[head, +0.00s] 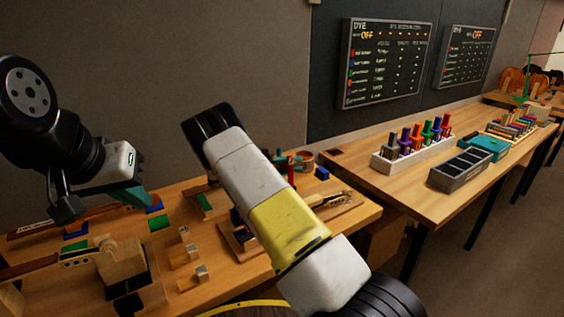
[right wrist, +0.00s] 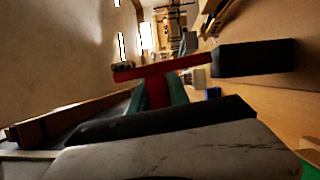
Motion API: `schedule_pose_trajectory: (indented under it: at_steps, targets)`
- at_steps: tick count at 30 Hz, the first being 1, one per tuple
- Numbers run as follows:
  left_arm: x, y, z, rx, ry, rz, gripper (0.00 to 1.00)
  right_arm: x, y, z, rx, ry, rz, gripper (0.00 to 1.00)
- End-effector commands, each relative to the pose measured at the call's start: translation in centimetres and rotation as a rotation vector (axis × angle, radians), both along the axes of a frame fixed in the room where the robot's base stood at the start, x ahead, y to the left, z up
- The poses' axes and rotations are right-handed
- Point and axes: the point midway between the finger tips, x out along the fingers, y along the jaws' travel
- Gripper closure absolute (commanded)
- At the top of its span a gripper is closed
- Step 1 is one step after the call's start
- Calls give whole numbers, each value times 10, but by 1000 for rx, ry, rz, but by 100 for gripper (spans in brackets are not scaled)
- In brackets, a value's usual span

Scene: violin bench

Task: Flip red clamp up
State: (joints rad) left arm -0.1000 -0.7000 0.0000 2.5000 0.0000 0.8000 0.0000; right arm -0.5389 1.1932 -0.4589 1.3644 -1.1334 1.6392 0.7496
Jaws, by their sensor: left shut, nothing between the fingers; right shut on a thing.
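The red clamp (right wrist: 165,68) shows in the right wrist view as a red bar with a red stem below it. My right gripper (right wrist: 159,92) is shut on that stem, with a teal finger on each side. In the head view my right forearm hides most of this gripper. A red upright piece (head: 291,172) shows just beyond the forearm there; I cannot tell if it is the same clamp. My left gripper (head: 138,197) is shut and empty above the left part of the bench, with its teal fingers pointing down to the right.
The wooden bench (head: 225,268) carries small wooden blocks (head: 203,272) and a wooden fixture (head: 122,262) at the left. A second table on the right holds a rack of coloured bottles (head: 395,165) and a grey divided tray (head: 460,170). Two dark boards hang on the wall.

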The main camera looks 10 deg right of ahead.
Motion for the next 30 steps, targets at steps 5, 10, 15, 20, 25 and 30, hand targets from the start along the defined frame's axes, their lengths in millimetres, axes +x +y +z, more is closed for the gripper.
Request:
schedule_pose_trajectory:
  at_steps: [5,10,15,20,25,30]
  targets:
    - [0,0,0,0,0,0,100,0,1,0,0,-1,0,100]
    - [0,0,0,0,0,0,100,0,1,0,0,0,0,100]
    - [0,0,0,0,0,0,100,0,1,0,0,-1,1,100]
    - [0,0,0,0,0,0,100,0,1,0,0,-1,1,100]
    - [0,0,0,0,0,0,100,-1,1,-2,-16,41,2,100]
    - [0,0,0,0,0,0,100,-4,-1,-4,-43,118,0,100]
